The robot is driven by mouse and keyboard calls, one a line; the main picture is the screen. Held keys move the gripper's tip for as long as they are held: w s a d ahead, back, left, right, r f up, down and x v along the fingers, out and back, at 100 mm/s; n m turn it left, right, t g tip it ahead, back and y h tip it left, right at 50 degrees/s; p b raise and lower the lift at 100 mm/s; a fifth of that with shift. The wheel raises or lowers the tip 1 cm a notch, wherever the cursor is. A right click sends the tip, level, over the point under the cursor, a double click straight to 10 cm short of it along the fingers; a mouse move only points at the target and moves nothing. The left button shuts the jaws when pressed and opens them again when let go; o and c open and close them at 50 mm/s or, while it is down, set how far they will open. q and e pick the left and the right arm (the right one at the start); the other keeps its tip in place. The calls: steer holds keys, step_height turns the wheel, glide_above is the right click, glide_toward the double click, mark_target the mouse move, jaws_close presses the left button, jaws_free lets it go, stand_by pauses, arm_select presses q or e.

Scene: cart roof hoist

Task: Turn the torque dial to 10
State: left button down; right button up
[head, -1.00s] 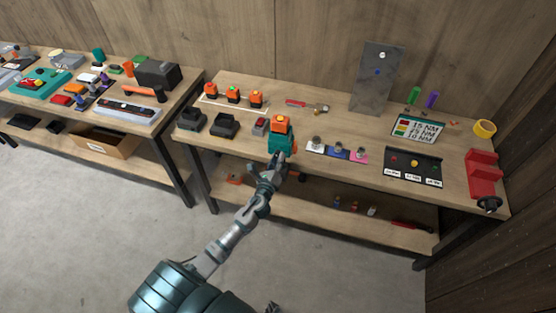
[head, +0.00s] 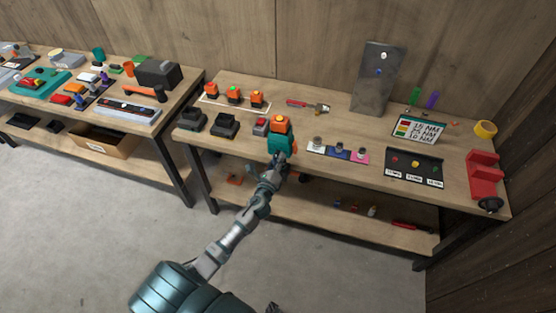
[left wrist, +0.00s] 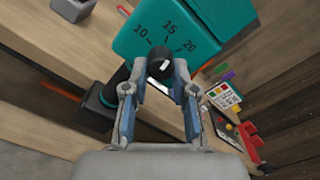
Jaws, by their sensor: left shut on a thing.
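The teal tool (head: 281,143) with an orange top stands at the front edge of the middle bench. In the left wrist view its teal face (left wrist: 165,30) carries the marks 10, 15 and 20 in an arc. The black torque dial (left wrist: 160,60) sits below these marks. My left gripper (head: 279,160) reaches the tool from the front. In the left wrist view, its fingers (left wrist: 158,78) are shut on the dial, one on each side. A small pale mark shows on the dial, but I cannot tell which number it points at. My right gripper is not in view.
Orange batteries (head: 233,96) and dark chargers (head: 225,125) stand left of the tool. Bits on coloured cards (head: 338,151) lie to its right. A sign (head: 419,129) lists torque values. A red stand (head: 484,178) is at the right end. A lower shelf (head: 320,210) runs beneath.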

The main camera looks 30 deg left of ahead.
arm_select(q)
steer(key=shift+a+r, duration=0.1)
steer(key=shift+a, duration=0.15)
steer(key=c, duration=0.9)
jaws_free()
steer(key=shift+d, duration=0.15)
steer(key=v, duration=1.2)
steer(key=shift+d, duration=0.15)
